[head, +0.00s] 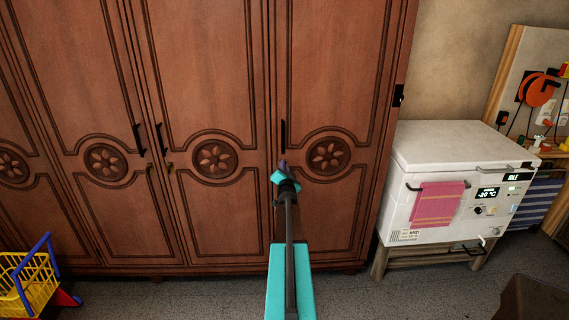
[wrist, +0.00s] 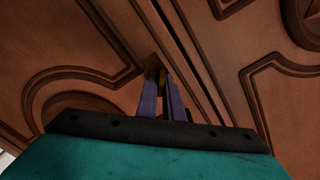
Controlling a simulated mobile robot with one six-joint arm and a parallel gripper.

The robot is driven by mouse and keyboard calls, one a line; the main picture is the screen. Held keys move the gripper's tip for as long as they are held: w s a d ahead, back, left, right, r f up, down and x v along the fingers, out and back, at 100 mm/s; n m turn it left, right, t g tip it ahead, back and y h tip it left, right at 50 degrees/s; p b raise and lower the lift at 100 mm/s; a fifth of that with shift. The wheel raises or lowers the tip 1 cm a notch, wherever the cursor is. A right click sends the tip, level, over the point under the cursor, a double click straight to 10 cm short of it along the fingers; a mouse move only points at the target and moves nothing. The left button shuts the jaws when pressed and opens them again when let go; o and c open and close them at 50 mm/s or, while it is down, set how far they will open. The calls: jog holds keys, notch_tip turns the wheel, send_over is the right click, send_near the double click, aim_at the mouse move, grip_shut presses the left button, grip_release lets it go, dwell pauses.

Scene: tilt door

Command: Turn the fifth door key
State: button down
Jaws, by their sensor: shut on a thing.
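The rightmost wardrobe door (head: 345,90) is closed and carries a round flower carving and a dark vertical handle at its left edge. My gripper (head: 282,164) is at this door's left edge, just below the handle. In the wrist view, the two purple fingers of my gripper (wrist: 162,90) are shut on a small brass key (wrist: 156,66) beside the door seam. The fingers hide most of the key, so its turn angle cannot be told. In the head view the key is hidden behind my gripper.
A white freezer box (head: 420,160) with a pink towel (head: 437,204) stands at the right. A yellow basket (head: 35,285) is at lower left. Bare floor lies in front.

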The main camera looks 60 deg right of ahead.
jog(key=m+p, duration=0.1)
jog(key=m, duration=0.3)
jog(key=shift+f+m, duration=0.15)
jog(key=shift+m, duration=0.15)
jog(key=m+p, duration=0.1)
jog(key=m, duration=0.4)
jog(key=shift+f+p, duration=0.2)
jog(key=shift+p, duration=0.15)
jog(key=c, duration=1.9)
grip_release()
jog(key=shift+s, duration=0.1)
jog(key=shift+b+v, duration=1.95)
jog(key=shift+v, duration=4.95)
